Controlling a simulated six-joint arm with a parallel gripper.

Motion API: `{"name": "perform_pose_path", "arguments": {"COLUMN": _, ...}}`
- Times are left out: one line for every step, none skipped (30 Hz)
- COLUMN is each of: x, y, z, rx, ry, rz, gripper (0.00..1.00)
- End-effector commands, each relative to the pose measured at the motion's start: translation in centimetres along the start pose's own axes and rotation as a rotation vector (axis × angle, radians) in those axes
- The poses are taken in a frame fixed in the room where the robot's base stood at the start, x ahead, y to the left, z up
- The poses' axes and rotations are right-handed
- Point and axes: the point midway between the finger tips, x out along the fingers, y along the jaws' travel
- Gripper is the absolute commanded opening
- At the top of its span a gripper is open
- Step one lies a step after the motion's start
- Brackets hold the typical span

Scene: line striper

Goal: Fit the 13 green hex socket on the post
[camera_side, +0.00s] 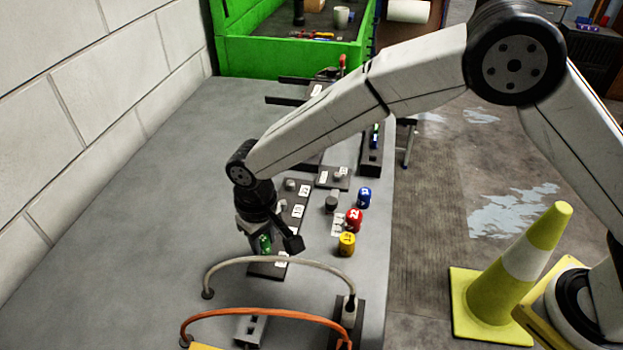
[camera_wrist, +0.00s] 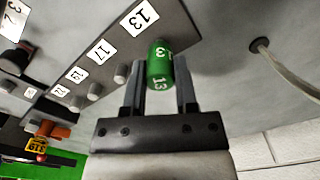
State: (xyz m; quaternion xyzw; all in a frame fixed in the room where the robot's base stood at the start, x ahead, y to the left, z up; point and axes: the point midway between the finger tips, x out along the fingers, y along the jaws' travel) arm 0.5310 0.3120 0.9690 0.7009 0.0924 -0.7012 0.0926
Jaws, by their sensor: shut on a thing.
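The green hex socket (camera_wrist: 160,66), marked 13, is held between the two fingers of my gripper (camera_wrist: 160,78) in the wrist view. In the side view the socket (camera_side: 265,243) shows green under my gripper (camera_side: 264,238), over the near end of the dark post rail (camera_side: 268,270). In the wrist view the rail (camera_wrist: 119,45) carries labels 13, 17 and 19, with short grey posts beside the latter labels. The socket is at the 13 label's end. The post for 13 is hidden behind the socket, and I cannot tell whether the socket is around it.
A blue socket (camera_side: 363,197), a red socket (camera_side: 353,219) and a yellow socket (camera_side: 347,243) stand right of the rail. A grey cable (camera_side: 275,259) arches close in front of my gripper. An orange cable (camera_side: 262,312) lies nearer. The bench left of the rail is clear.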

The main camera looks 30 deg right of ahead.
Motion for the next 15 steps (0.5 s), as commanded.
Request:
{"name": "perform_pose_path", "arguments": {"x": 0.09, "y": -0.01, "z": -0.02, "rx": 0.000, "ry": 0.000, "rz": 0.000, "gripper": 0.00}}
{"name": "perform_pose_path", "arguments": {"x": 0.14, "y": -0.01, "z": -0.01, "rx": 0.000, "ry": 0.000, "rz": 0.000, "gripper": 0.00}}
{"name": "perform_pose_path", "arguments": {"x": 0.21, "y": -0.01, "z": -0.02, "rx": 0.000, "ry": 0.000, "rz": 0.000, "gripper": 0.00}}
{"name": "perform_pose_path", "arguments": {"x": 0.26, "y": -0.01, "z": -0.02, "rx": 0.000, "ry": 0.000, "rz": 0.000, "gripper": 0.00}}
{"name": "perform_pose_path", "arguments": {"x": 0.31, "y": -0.01, "z": -0.02, "rx": 0.000, "ry": 0.000, "rz": 0.000, "gripper": 0.00}}
{"name": "perform_pose_path", "arguments": {"x": 0.38, "y": -0.01, "z": -0.03, "rx": 0.000, "ry": 0.001, "rz": 0.000, "gripper": 0.00}}
{"name": "perform_pose_path", "arguments": {"x": 0.43, "y": -0.01, "z": -0.03, "rx": 0.000, "ry": 0.001, "rz": 0.000, "gripper": 0.00}}
{"name": "perform_pose_path", "arguments": {"x": 0.48, "y": -0.01, "z": -0.03, "rx": 0.000, "ry": 0.001, "rz": 0.000, "gripper": 0.00}}
{"name": "perform_pose_path", "arguments": {"x": 0.55, "y": -0.01, "z": -0.03, "rx": 0.000, "ry": 0.001, "rz": 0.000, "gripper": 0.00}}
{"name": "perform_pose_path", "arguments": {"x": 0.60, "y": -0.02, "z": -0.04, "rx": 0.000, "ry": 0.001, "rz": 0.000, "gripper": 0.00}}
{"name": "perform_pose_path", "arguments": {"x": 0.66, "y": -0.02, "z": -0.04, "rx": 0.000, "ry": 0.001, "rz": 0.000, "gripper": 0.00}}
{"name": "perform_pose_path", "arguments": {"x": 0.73, "y": -0.02, "z": -0.04, "rx": 0.000, "ry": 0.001, "rz": 0.000, "gripper": 0.00}}
{"name": "perform_pose_path", "arguments": {"x": 0.78, "y": -0.02, "z": -0.04, "rx": 0.000, "ry": 0.001, "rz": 0.000, "gripper": 0.00}}
{"name": "perform_pose_path", "arguments": {"x": 0.84, "y": -0.02, "z": -0.04, "rx": 0.000, "ry": 0.001, "rz": 0.000, "gripper": 0.00}}
{"name": "perform_pose_path", "arguments": {"x": 0.91, "y": -0.02, "z": -0.04, "rx": 0.000, "ry": 0.001, "rz": 0.000, "gripper": 0.00}}
